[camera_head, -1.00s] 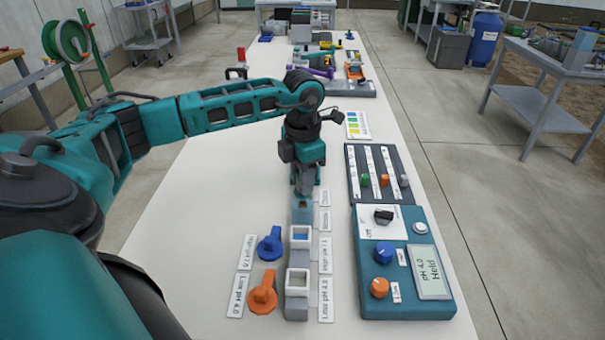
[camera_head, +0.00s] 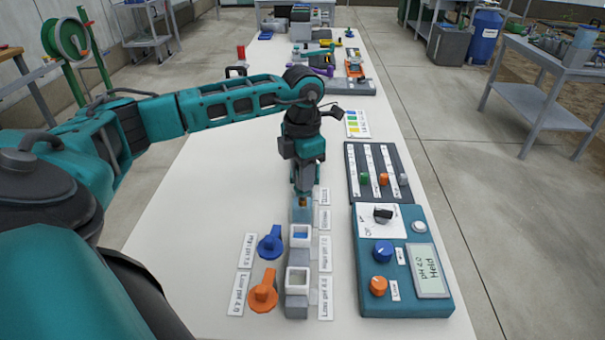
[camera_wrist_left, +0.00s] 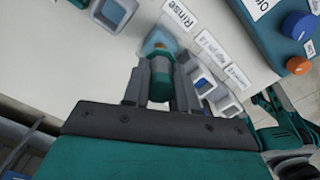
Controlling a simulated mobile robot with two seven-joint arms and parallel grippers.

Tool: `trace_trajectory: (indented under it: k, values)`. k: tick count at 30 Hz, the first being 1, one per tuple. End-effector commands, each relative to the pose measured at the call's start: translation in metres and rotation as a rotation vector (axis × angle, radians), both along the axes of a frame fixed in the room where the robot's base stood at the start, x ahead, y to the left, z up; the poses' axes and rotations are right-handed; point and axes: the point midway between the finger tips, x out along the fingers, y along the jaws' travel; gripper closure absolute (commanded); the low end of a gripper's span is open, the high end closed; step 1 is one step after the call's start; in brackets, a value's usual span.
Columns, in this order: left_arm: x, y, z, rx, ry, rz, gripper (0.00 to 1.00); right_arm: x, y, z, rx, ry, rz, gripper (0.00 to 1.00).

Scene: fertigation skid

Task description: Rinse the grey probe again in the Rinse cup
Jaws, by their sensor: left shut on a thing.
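In the left wrist view, the left gripper (camera_wrist_left: 161,90) is shut on the grey probe (camera_wrist_left: 160,76), whose body looks grey-green between the fingers. I cannot tell how deep the tip is. The Rinse label (camera_wrist_left: 179,15) lies beside the cup.
Two white-rimmed buffer cups stand in front, the nearer one (camera_head: 298,281) at the row's end. A blue cap (camera_head: 270,243) and an orange cap (camera_head: 263,292) lie left of them. The teal meter box (camera_head: 405,300) stands right. The table's left side is clear.

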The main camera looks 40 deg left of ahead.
Motion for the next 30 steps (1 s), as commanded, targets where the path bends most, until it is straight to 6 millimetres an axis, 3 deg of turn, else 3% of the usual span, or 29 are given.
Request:
trace_trajectory:
  k: [17, 30]
  values:
    - [0.0, 0.0, -0.017, 0.001, 0.0, 0.0, 1.0, 0.001, 0.0, -0.012, 0.0, -0.002, 0.0, 0.31]
    - [0.0, 0.0, -0.011, 0.0, -0.001, 0.0, 1.0, 0.001, 0.0, -0.006, 0.0, -0.002, 0.0, 0.31]
